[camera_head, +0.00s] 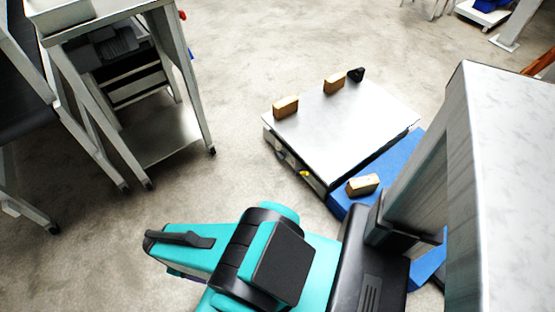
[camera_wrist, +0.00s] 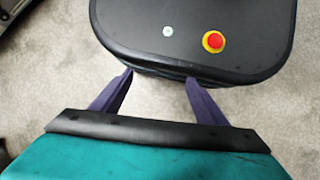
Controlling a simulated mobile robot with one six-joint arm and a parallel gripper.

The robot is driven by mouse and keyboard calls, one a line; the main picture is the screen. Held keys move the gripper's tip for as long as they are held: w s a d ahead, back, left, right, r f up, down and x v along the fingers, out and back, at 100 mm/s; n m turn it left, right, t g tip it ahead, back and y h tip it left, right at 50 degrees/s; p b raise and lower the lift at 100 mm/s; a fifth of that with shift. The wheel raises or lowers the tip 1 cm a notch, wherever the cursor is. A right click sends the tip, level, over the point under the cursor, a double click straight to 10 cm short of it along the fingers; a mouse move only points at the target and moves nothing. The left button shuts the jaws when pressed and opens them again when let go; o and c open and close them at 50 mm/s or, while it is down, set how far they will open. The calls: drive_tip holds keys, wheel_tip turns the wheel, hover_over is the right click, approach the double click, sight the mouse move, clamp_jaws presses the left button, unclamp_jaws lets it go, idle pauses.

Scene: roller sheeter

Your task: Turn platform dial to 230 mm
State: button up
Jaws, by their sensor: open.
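No dial with a readable scale shows in either view, so its setting cannot be told. A low platform (camera_head: 345,118) with a bare metal top stands on the floor in the head view. A small black knob-like part (camera_head: 356,74) sits at its far edge; whether it is the dial cannot be told. A small yellow spot (camera_head: 304,173) shows on the platform's near side. My gripper (camera_wrist: 160,77) has its two purple fingers apart with nothing between them, in the wrist view.
Wooden blocks stand on the platform (camera_head: 286,106) and on a blue surface beside it (camera_head: 362,184). A metal-framed table (camera_head: 180,80) with a lower shelf stands at the left. A tall grey panel (camera_head: 500,180) fills the right. Concrete floor between is clear.

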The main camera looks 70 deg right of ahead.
drive_tip(key=w+d+f+n+h+b, duration=0.2)
drive_tip(key=w+d+f+h+b, duration=0.15)
drive_tip(key=d+f+b, duration=0.6)
drive_tip(key=n+g+h+b, duration=0.4)
drive_tip(key=n+h+b, duration=0.45)
drive_tip(key=b, duration=1.25)
approach(279, 157)
drive_tip(key=shift+m+h, duration=0.55)
drive_tip(key=shift+h, duration=0.35)
drive_tip(key=w+a, duration=0.1)
drive_tip(key=a+f, duration=0.1)
drive_tip(key=a, duration=0.1)
drive_tip(key=w+a+f, duration=0.1)
drive_tip(key=shift+w+a, duration=0.25)
drive_tip(key=shift+w, duration=0.15)
drive_tip(key=shift+d+r, duration=0.15)
drive_tip(key=shift+d, duration=0.1)
drive_tip(key=shift+s, duration=0.1)
drive_tip(key=shift+s+d+b, duration=0.4)
drive_tip(key=shift+d, duration=0.2)
drive_tip(key=b+x, duration=0.4)
drive_tip(key=x, duration=0.8)
drive_tip(key=shift+s+d+r, duration=0.1)
drive_tip(key=shift+s+r, duration=0.05)
